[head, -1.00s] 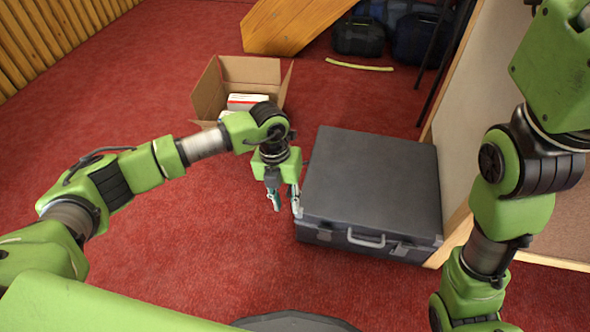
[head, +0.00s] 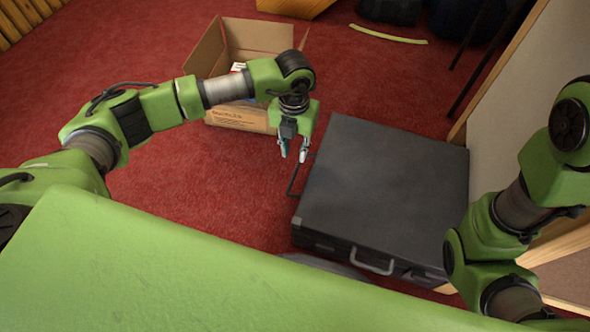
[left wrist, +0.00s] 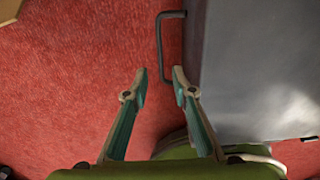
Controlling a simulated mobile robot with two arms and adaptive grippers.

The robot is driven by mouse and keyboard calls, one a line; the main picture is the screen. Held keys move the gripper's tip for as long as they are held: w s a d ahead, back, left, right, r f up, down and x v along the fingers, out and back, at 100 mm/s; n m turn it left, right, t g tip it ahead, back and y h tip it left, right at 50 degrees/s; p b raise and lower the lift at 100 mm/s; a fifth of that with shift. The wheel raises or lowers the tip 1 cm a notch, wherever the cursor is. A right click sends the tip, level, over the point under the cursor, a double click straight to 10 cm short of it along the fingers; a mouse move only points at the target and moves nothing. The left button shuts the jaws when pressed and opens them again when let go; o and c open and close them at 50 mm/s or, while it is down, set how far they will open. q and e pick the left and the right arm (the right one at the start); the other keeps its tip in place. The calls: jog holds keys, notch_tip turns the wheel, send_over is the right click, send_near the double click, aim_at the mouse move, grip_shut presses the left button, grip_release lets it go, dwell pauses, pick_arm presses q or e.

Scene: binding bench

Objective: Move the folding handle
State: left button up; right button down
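A dark folding handle (head: 292,176) sticks out from the left side of a large dark grey case (head: 385,185) lying on the red carpet. In the left wrist view the handle (left wrist: 159,45) is a thin U-shaped bar beside the case (left wrist: 255,70). My left gripper (head: 293,153) is open and empty, near the far end of the handle in the head view. In the left wrist view, the handle's bar shows between the open fingertips (left wrist: 159,72); I cannot tell their height gap. My right arm shows at the right, its gripper out of frame.
An open cardboard box (head: 238,117) with white items stands behind my left arm. A second, grey handle (head: 372,265) is on the case's front. A pale board (head: 520,120) stands right of the case. A yellow strip (head: 388,34) lies farther back. Carpet left of the case is clear.

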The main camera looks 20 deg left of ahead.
aim_at(294, 174)
pick_arm(q)
notch_tip(294, 174, down, 10)
jog(key=b, duration=0.5)
jog(key=shift+f+b, duration=0.15)
jog(key=shift+b, duration=0.25)
jog(key=shift+c, duration=0.3)
grip_shut()
